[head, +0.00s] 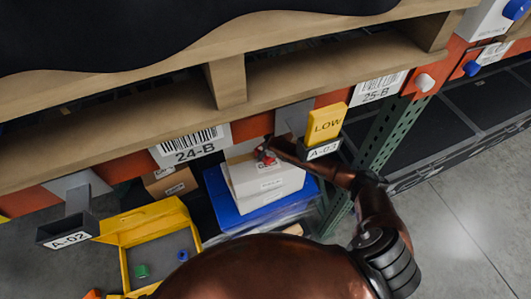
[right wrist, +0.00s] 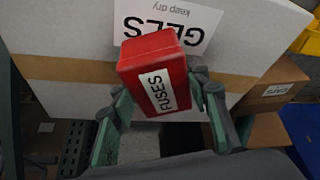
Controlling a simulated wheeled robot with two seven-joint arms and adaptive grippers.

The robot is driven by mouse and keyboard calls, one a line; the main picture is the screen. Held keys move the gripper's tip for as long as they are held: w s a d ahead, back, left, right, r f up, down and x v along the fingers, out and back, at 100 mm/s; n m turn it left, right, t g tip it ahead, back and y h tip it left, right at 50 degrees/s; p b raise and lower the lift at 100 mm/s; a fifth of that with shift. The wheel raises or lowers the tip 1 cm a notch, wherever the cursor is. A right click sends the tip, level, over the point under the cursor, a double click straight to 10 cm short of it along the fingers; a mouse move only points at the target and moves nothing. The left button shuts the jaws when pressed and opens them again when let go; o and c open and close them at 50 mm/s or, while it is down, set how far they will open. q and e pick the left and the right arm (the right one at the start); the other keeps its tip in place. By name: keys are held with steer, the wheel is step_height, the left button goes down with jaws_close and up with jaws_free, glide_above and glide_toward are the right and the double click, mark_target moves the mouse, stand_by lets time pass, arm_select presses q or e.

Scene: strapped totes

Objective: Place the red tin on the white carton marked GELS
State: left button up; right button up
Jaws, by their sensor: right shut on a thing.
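The red tin (right wrist: 153,68), labelled FUSES, sits between the fingers of my right gripper (right wrist: 158,103), which is shut on it. Behind it in the right wrist view is the white carton (right wrist: 60,82) with its GELS and "keep dry" print, partly covered by the tin. In the head view the white carton (head: 268,183) stands on a blue surface under the rack beam. My right gripper (head: 268,156) is at its top, with a bit of the red tin showing. I cannot tell whether tin and carton touch. My left gripper is in neither view.
An orange rack beam with a 24-B label (head: 190,145) and wooden pallet (head: 225,82) hang close above. A yellow LOW tag (head: 325,123) juts out beside my right arm. A green upright (head: 400,130) stands right. A yellow tote (head: 125,270) and brown box (head: 170,183) are left.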

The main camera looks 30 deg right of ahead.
stand_by(0.3)
steer(key=o, duration=1.3)
steer(key=shift+f, duration=0.1)
steer(key=v, duration=1.2)
steer(key=shift+p, duration=0.3)
